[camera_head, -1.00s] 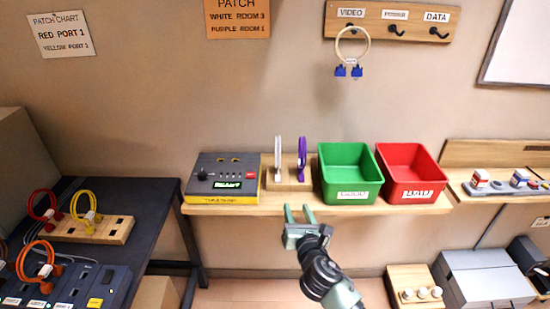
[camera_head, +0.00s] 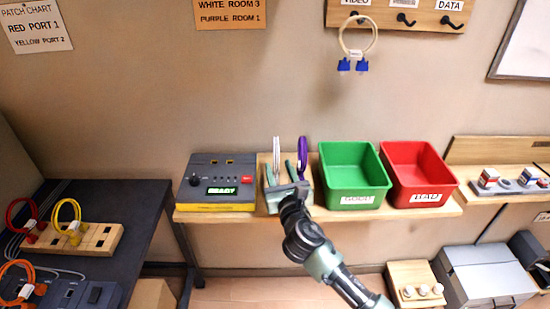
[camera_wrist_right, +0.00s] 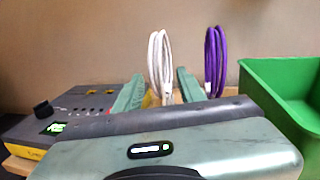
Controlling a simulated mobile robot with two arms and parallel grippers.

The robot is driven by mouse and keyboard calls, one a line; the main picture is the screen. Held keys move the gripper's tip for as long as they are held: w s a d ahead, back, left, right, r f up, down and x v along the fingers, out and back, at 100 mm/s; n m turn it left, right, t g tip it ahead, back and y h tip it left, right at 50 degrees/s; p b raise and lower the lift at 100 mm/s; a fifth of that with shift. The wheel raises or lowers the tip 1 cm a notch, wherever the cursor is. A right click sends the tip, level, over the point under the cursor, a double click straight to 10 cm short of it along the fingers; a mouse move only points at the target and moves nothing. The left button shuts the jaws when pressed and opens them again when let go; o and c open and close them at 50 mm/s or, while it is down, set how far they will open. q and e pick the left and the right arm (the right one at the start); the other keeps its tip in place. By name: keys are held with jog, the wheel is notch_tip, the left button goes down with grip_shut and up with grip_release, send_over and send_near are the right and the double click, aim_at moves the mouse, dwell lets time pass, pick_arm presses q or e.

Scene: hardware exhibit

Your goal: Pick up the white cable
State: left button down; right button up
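The white cable (camera_head: 277,152) is a coiled loop standing upright at the wooden rack on the shelf; it also shows in the right wrist view (camera_wrist_right: 160,62). My right gripper (camera_head: 279,172) is open in front of the rack. In the right wrist view its two fingers (camera_wrist_right: 160,88) point toward the white cable, one on each side of it, with gaps visible. Whether the tips reach level with the cable I cannot tell. The cable's lower end is hidden behind the gripper body. My left gripper is not in view.
A purple cable (camera_head: 302,157) stands close right of the white one. A grey tester box (camera_head: 215,185) is on the left, a green bin (camera_head: 352,175) and a red bin (camera_head: 415,172) on the right. A cream cable (camera_head: 345,40) with blue plugs hangs above.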

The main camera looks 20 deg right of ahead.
jog(key=w, duration=0.5)
jog(key=shift+w+f, duration=0.1)
jog(key=shift+f, duration=0.2)
grip_shut()
jog(key=shift+r, duration=0.2)
